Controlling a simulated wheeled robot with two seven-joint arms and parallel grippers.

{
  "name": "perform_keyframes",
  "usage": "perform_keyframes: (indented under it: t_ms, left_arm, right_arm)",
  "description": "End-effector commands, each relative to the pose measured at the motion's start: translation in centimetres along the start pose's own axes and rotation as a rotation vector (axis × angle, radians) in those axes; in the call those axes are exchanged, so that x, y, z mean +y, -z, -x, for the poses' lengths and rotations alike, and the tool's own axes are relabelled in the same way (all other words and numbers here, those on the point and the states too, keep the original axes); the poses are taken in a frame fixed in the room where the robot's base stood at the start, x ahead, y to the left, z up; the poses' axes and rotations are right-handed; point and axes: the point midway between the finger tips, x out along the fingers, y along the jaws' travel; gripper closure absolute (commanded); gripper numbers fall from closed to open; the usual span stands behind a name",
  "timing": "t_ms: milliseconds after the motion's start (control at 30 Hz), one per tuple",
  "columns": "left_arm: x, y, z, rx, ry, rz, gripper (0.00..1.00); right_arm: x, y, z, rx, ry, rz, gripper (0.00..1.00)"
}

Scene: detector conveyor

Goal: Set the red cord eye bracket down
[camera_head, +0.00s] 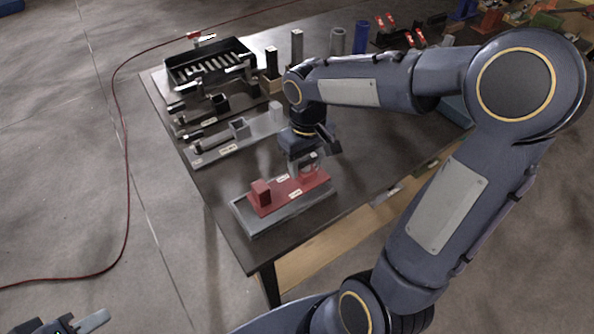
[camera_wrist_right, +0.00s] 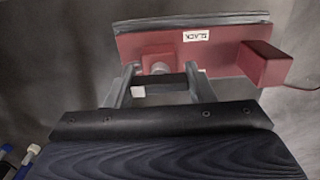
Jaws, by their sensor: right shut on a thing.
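My right gripper (camera_head: 306,166) is over the right end of a red plate (camera_head: 288,192), pointing down. Its fingers (camera_wrist_right: 160,78) are shut on a small red piece, the cord eye bracket (camera_wrist_right: 158,62), at one end of the plate. The bracket is at or just over the plate; I cannot tell whether it touches. A red block (camera_head: 261,191) stands at the plate's other end and shows in the wrist view (camera_wrist_right: 265,63). The plate lies on a grey tray (camera_head: 250,223). My left gripper (camera_head: 90,322) is partly in view at the bottom left, its jaws unclear.
Behind are a grey fixture (camera_head: 215,153) and a black tray (camera_head: 215,58) with bars. Upright cylinders, among them a blue one (camera_head: 361,37), stand at the back. A red cable (camera_head: 127,180) runs across the floor. The table's front edge is close to the grey tray.

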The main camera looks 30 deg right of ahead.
Motion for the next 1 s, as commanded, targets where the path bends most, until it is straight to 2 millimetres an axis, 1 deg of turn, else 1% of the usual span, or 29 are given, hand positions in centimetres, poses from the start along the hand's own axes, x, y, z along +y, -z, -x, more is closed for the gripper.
perform_keyframes:
  t_ms: [33, 100, 267, 333, 400, 500, 600, 800, 933, 967, 1000]
  left_arm:
    - [0.0, 0.0, 0.1, 0.000, 0.000, 0.000, 0.68]
    - [0.0, 0.0, 0.1, 0.000, 0.000, 0.000, 0.68]
    - [0.0, 0.1, 0.1, 0.000, 0.000, 0.000, 0.68]
    - [0.1, 0.1, 0.1, 0.000, 0.000, 0.000, 0.68]
    - [0.0, 0.0, 0.0, 0.000, 0.000, 0.000, 0.68]
    - [0.0, 0.0, 0.0, 0.000, 0.000, 0.000, 0.68]
    - [0.0, 0.0, 0.0, 0.000, 0.000, 0.000, 0.68]
    - [0.0, 0.0, 0.0, 0.000, 0.000, 0.000, 0.68]
    - [-0.2, -0.2, -0.3, 0.000, 0.000, 0.000, 0.68]
    - [-0.1, -0.2, -0.3, 0.000, 0.000, 0.000, 0.68]
    - [-0.1, -0.1, -0.2, 0.000, 0.000, 0.000, 0.68]
  right_arm:
    - [-0.2, 0.6, -0.7, -0.003, 0.001, 0.003, 0.88]
    - [-0.4, 1.2, -1.4, 0.000, 0.001, 0.001, 0.88]
    - [-0.6, 1.9, -2.2, 0.002, 0.000, 0.001, 0.88]
    - [-0.8, 2.3, -3.0, 0.000, 0.000, 0.001, 0.88]
    - [-0.7, 2.1, -4.1, -0.002, 0.000, -0.001, 0.88]
    - [-0.7, 2.1, -5.3, -0.001, 0.000, 0.000, 0.88]
    - [-0.7, 2.2, -5.7, 0.003, 0.000, -0.001, 0.88]
    - [-0.7, 2.2, -5.7, 0.003, 0.000, -0.001, 0.88]
    - [-0.7, 2.2, -6.1, 0.003, 0.000, -0.001, 0.88]
    - [-0.7, 2.1, -6.1, 0.001, 0.000, 0.000, 0.50]
    - [-0.7, 2.1, -6.0, 0.001, 0.000, 0.000, 0.45]
